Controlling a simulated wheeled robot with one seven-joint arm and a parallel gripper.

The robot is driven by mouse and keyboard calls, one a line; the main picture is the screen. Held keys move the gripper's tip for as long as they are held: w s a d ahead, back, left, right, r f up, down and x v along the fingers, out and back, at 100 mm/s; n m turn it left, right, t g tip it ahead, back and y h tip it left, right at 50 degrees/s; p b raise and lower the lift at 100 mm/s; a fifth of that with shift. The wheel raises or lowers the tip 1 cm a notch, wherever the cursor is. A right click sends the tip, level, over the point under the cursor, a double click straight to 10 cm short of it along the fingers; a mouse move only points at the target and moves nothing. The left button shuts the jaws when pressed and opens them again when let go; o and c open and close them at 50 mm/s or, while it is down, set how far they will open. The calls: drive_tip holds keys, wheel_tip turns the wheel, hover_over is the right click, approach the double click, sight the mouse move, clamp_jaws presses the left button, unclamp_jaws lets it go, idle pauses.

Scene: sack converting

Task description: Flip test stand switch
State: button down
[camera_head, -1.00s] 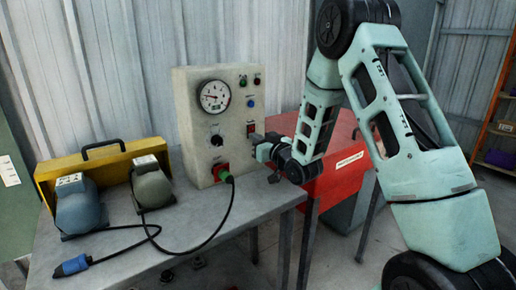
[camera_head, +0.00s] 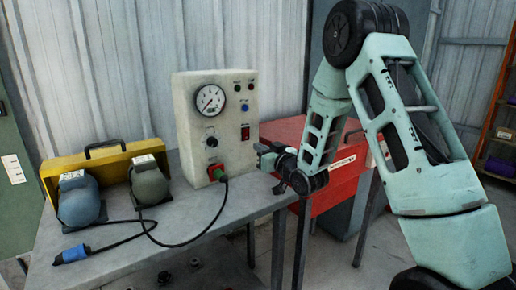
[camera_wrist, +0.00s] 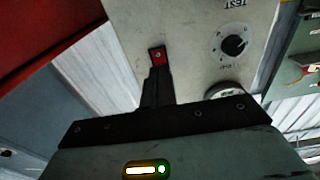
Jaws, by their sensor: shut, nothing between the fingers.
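The test stand (camera_head: 217,150) is a pale upright box on the grey bench. Its red rocker switch (camera_head: 245,133) sits on the right of the front panel, below a blue button. The switch also shows in the wrist view (camera_wrist: 157,54), just beyond my fingertips. My gripper (camera_head: 260,149) is to the right of the switch and slightly lower, with a small gap in the head view. In the wrist view its dark fingers (camera_wrist: 158,74) are together and empty. The round gauge (camera_head: 210,100) has its needle at the lower left. The rocker's tilt is too small to tell.
A black knob (camera_head: 212,142) and a green-and-red plug fitting (camera_head: 217,172) with a black cable are on the panel. Two motors, blue (camera_head: 80,200) and grey (camera_head: 149,182), stand left by a yellow case (camera_head: 55,168). A red cabinet (camera_head: 335,185) stands behind my arm.

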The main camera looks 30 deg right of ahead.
drive_tip(key=s, duration=0.8)
drive_tip(key=shift+d+f+b, duration=0.2)
drive_tip(key=shift+f+b, duration=0.15)
drive_tip(key=shift+b, duration=0.1)
drive_tip(key=shift+w+a, duration=0.1)
drive_tip(key=a+f+g, duration=0.1)
drive_tip(key=a+g, duration=0.1)
drive_tip(key=a, duration=0.2)
drive_tip(key=a+f+n+g+y, duration=0.1)
drive_tip(key=a, duration=0.4)
drive_tip(key=a+f+n+g+y, duration=0.1)
drive_tip(key=a+g, duration=0.1)
drive_tip(key=a, duration=0.2)
drive_tip(key=shift+s+a+f+g, duration=0.15)
drive_tip(key=shift+s+a+g, duration=0.15)
drive_tip(key=shift+s, duration=0.1)
drive_tip(key=s+a+f+n+g, duration=0.15)
drive_tip(key=s+a+g, duration=0.45)
drive_tip(key=s, duration=0.6)
drive_tip(key=s+a+f+n+g, duration=0.1)
drive_tip(key=s+a+n+g, duration=0.3)
drive_tip(key=s+a, duration=0.6)
drive_tip(key=s+d+r+g+h+p, duration=0.1)
drive_tip(key=s+r+g+h, duration=0.15)
drive_tip(key=s, duration=0.65)
wheel_tip(320, 180, up, 13)
drive_tip(key=p, duration=1.2)
drive_tip(key=shift+f+p, duration=0.2)
drive_tip(key=shift+p, duration=0.2)
